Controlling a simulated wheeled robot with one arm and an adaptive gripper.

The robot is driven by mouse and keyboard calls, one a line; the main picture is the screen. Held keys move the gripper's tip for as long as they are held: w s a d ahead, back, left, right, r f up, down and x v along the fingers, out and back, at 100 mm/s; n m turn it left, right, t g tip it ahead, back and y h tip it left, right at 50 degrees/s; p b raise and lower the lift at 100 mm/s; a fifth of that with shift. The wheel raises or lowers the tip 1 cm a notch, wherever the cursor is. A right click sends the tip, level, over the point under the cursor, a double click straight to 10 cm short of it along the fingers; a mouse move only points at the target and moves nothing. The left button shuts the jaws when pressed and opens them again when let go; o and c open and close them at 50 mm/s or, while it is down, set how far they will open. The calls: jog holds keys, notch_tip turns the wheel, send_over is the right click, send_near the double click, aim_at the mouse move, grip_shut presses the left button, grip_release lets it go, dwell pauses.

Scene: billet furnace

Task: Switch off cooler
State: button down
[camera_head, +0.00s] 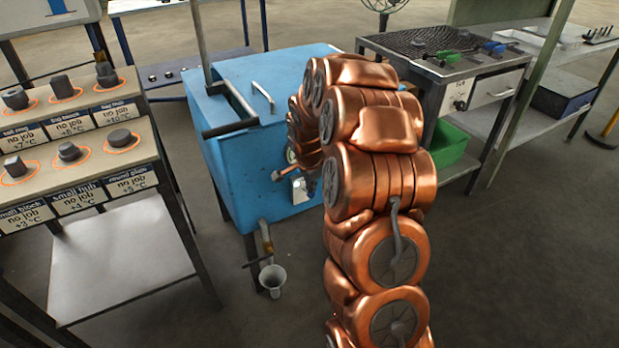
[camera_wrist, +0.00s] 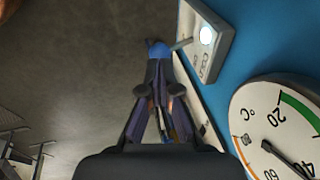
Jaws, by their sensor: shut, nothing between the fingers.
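The cooler is a blue box (camera_head: 235,165) on legs in the middle of the head view. A small grey switch plate (camera_head: 299,189) sits on its front. In the wrist view the plate (camera_wrist: 201,62) carries partly readable lettering, a bright white round lamp (camera_wrist: 207,36) and a short grey lever (camera_wrist: 183,43) that sticks out to the left. My gripper (camera_wrist: 158,50) is shut and empty, its fingertips just left of the lever's tip; I cannot tell whether they touch. In the head view my arm hides most of the gripper.
A round °C dial (camera_wrist: 275,130) sits on the blue face close to the right of my gripper. A tap with a funnel (camera_head: 272,278) is below the cooler's front. A rack with labelled parts (camera_head: 75,165) stands left, a green bin (camera_head: 447,143) right. Floor in front is clear.

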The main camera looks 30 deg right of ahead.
jog(key=shift+x, duration=0.8)
jog(key=shift+f, duration=0.1)
